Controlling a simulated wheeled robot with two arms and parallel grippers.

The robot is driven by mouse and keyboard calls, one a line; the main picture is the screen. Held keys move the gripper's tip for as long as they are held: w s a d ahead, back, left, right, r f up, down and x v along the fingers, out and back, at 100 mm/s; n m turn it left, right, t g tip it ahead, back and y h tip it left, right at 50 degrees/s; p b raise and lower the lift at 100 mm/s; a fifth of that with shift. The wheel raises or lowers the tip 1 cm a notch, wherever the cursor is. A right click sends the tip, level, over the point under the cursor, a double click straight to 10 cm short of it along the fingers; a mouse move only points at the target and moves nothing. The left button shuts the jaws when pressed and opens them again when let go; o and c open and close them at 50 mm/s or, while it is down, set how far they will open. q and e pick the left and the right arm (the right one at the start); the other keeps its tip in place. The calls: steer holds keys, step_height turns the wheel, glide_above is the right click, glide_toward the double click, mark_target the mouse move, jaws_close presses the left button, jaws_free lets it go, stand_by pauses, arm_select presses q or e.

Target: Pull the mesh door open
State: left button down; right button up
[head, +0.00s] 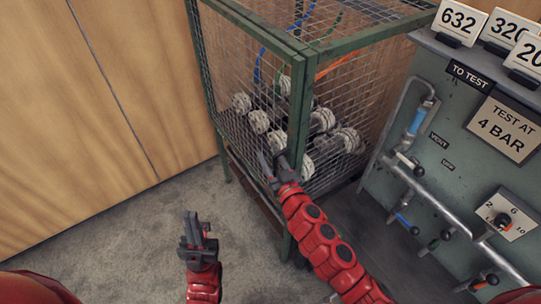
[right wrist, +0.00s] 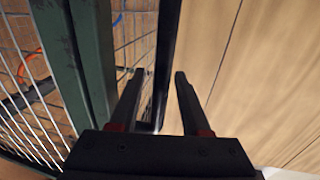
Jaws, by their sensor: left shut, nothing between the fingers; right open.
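The mesh door (head: 228,55) is the left-facing wire panel of a green-framed cage, and no clear gap shows along its edge. In the right wrist view its green upright frame (right wrist: 85,60) stands left of the fingers. My right gripper (head: 271,160) is open at the lower part of the door, near the cage's front corner post. In the right wrist view a dark upright bar (right wrist: 167,50) shows between its fingers (right wrist: 159,78); I cannot tell whether they touch it. My left gripper (head: 195,228) is shut and empty, low over the floor, left of the cage.
Several pale round-ended parts (head: 258,121) and coloured hoses lie inside the cage. A grey test panel (head: 450,130) with valves and pipes stands to the right. A wooden wall (head: 90,100) is at the left. The carpet (head: 120,235) before it is clear.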

steer(key=shift+c, duration=0.2)
jaws_close()
stand_by(1.2)
